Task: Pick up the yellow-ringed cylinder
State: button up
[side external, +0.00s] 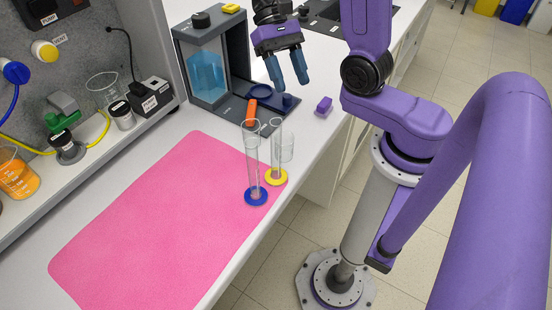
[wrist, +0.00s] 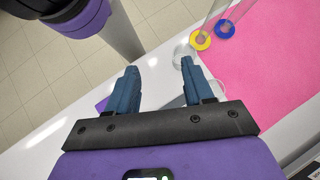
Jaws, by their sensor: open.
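The yellow-ringed cylinder (side external: 276,176) is a tall clear tube standing upright near the right edge of the pink mat. Its yellow ring (wrist: 201,40) shows at the upper right in the wrist view. A similar blue-ringed cylinder (side external: 256,196) stands close beside it, nearer the side camera; its ring (wrist: 225,29) also shows in the wrist view. My gripper (side external: 292,85) is open and empty, above the bench and beyond both cylinders, apart from them. In the wrist view its fingertips (wrist: 160,66) are spread with nothing between them.
A clear glass vessel (wrist: 184,53) stands right beside the yellow ring. A purple block (side external: 324,105) and an orange piece (side external: 251,112) lie nearby. A dark rig with a blue tank (side external: 207,74) stands behind. The pink mat (side external: 150,220) is otherwise clear.

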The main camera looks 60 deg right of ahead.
jog(key=m+y, duration=0.4)
jog(key=m, duration=0.1)
jog(key=m+t+y, duration=0.3)
jog(key=m+y, duration=0.2)
send_near(276, 138)
jog(key=a+f, duration=0.3)
jog(key=shift+s+x, duration=0.2)
jog(key=shift+x, duration=0.9)
jog(key=shift+s+x, duration=0.2)
jog(key=shift+x, duration=0.9)
jog(key=shift+s+a+f, duration=0.1)
jog(key=shift+s+a, duration=0.05)
jog(key=shift+a, duration=0.35)
grip_shut()
